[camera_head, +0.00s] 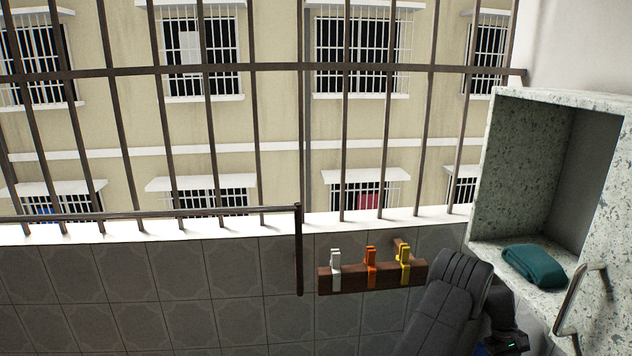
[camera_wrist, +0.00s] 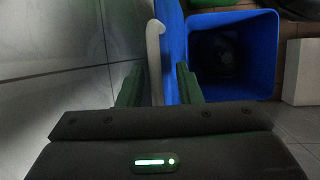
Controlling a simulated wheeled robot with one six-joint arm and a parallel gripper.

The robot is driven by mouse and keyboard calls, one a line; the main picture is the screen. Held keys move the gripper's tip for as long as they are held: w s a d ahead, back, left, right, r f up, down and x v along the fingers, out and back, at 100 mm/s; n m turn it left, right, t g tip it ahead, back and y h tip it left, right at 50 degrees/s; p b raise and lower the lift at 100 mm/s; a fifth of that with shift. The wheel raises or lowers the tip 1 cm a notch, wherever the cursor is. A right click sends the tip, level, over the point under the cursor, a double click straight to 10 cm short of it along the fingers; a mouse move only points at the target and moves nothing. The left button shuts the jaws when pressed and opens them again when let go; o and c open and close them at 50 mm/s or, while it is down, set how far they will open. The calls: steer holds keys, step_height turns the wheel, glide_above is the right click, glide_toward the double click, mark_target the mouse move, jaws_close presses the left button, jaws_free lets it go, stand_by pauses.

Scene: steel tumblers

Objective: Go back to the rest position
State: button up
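My gripper (camera_wrist: 158,84) shows in the wrist view as two dark green fingers standing apart, with a gap between them. A pale curved bar (camera_wrist: 154,60), perhaps a handle, and the edge of a blue panel show in that gap. They seem to lie beyond the fingers; I cannot tell whether anything touches. In the head view my dark arm is at the bottom right, in front of the tiled wall, and my fingers are out of sight there.
A blue bin (camera_wrist: 270,55) stands open at right in the wrist view, beside a white block (camera_wrist: 302,75). The head view has a wooden rack (camera_head: 345,284) with clothespins, a barred window, and a speckled cabinet (camera_head: 555,98) holding a folded teal cloth (camera_head: 534,266), with a metal handle (camera_head: 572,300).

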steer(key=shift+d, duration=0.1)
steer(key=shift+w+r, duration=0.15)
steer(key=shift+r, duration=0.15)
steer(key=v, duration=1.1)
steer(key=x, duration=1.2)
steer(key=shift+a+r, duration=0.15)
steer(key=shift+a, duration=0.5)
steer(key=shift+a+r, duration=0.1)
